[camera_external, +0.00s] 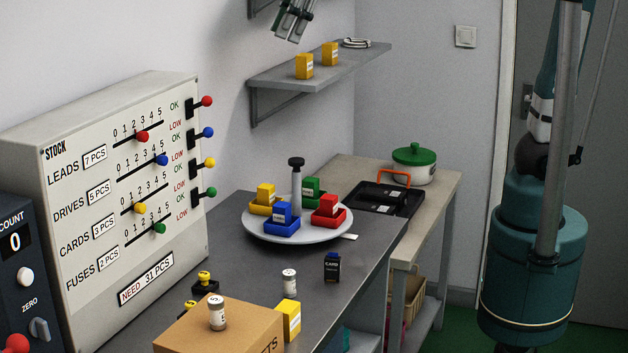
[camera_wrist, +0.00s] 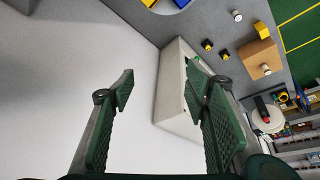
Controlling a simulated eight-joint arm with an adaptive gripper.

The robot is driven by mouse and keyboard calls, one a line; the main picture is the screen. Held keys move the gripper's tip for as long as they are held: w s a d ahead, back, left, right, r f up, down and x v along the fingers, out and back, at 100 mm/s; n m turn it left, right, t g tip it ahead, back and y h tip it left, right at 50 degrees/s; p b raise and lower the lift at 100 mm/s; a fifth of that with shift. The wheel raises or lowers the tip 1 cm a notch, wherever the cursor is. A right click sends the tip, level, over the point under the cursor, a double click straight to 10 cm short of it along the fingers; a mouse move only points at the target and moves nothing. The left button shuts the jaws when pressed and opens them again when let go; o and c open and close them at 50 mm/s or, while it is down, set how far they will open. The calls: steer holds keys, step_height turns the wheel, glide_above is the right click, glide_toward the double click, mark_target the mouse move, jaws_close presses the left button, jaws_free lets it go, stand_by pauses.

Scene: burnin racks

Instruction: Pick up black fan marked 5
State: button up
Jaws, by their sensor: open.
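My gripper (camera_wrist: 158,69) is open and empty in the wrist view, its two green ribbed fingers wide apart, high above the bench. A grey metal gripper end at the top of the external view looks like mine (camera_external: 293,18), in the air above the wall shelf. I cannot make out a black fan marked 5 in either view. A small dark block marked CARD (camera_external: 332,267) stands on the front bench.
The stock panel (camera_external: 150,190) stands at left. The bench (camera_external: 225,262) bears a round turntable (camera_external: 340,230) with coloured blocks and a cardboard box (camera_external: 222,335). A shelf (camera_external: 360,60) holds yellow blocks. A green-lidded pot (camera_external: 414,163) stands behind the tray.

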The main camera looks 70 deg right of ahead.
steer(key=w+a+n+g+p, duration=0.1)
steer(key=w+a+n+p, duration=0.15)
steer(key=a, duration=1.05)
steer(key=n+g+p, duration=0.3)
steer(key=n+p, duration=0.1)
steer(key=n, duration=0.3)
glide_above(192, 303)
steer(key=d, duration=0.2)
steer(key=d+f+x, duration=0.1)
steer(key=d+x, duration=0.1)
steer(key=x, duration=0.6)
steer(key=d+x, duration=0.2)
steer(key=x, duration=0.9)
steer(key=d+f+x, duration=0.1)
steer(key=d+x, duration=0.2)
steer(key=x, duration=0.7)
steer(key=d+f+x, duration=0.1)
steer(key=d+x, duration=0.1)
steer(key=x, duration=0.9)
steer(key=shift+d+f, duration=0.25)
steer(key=shift+d, duration=0.05)
steer(key=shift+x, duration=1.3)
steer(key=shift+a, duration=0.1)
